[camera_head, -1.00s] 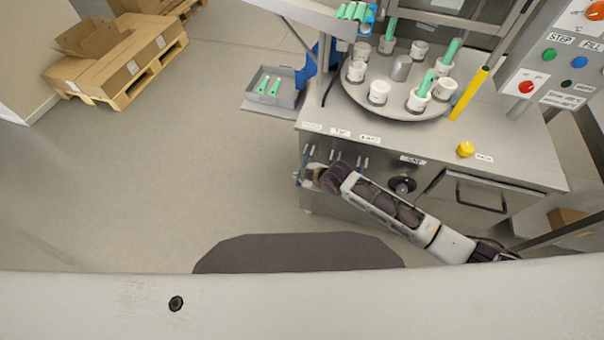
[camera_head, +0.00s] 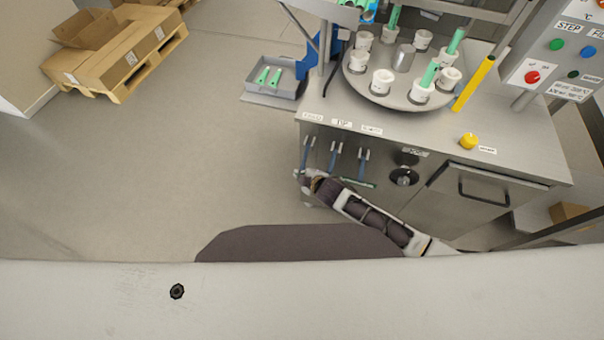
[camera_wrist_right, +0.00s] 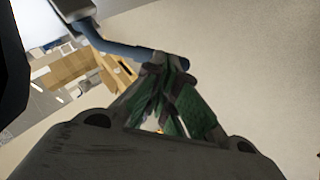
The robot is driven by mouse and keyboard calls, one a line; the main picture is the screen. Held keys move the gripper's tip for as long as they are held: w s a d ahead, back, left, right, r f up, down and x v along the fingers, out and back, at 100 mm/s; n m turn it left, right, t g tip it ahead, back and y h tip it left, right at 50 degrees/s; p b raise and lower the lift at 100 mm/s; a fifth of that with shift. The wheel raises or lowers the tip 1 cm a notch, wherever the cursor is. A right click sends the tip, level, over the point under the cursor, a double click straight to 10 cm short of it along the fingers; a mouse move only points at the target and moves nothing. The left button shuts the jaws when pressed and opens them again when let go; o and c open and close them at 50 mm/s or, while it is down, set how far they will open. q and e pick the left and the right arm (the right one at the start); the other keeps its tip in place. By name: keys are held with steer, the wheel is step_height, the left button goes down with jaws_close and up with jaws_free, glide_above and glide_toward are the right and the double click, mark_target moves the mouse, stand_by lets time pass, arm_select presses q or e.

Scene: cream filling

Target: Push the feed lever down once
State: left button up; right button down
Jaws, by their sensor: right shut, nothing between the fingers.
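Three blue levers with pale forked tops stand in a row on the machine's front in the head view: a left one (camera_head: 305,155), a middle one (camera_head: 333,158) and a right one (camera_head: 361,163). Labels sit above them, too small to read, so I cannot tell which is the feed lever. My right gripper (camera_head: 301,177) is small there, at the lower end of the left lever. In the right wrist view my right gripper (camera_wrist_right: 172,70) is shut and empty, its green-padded fingers together. A blue lever bar (camera_wrist_right: 125,48) reaches its fingertips; contact is unclear. My left gripper is out of view.
A turntable (camera_head: 400,98) with white cups stands on the steel machine top (camera_head: 420,136). A yellow knob (camera_head: 468,141) is at the front edge, with a door handle (camera_head: 484,195) below. A grey tray (camera_head: 285,88) is left of the machine.

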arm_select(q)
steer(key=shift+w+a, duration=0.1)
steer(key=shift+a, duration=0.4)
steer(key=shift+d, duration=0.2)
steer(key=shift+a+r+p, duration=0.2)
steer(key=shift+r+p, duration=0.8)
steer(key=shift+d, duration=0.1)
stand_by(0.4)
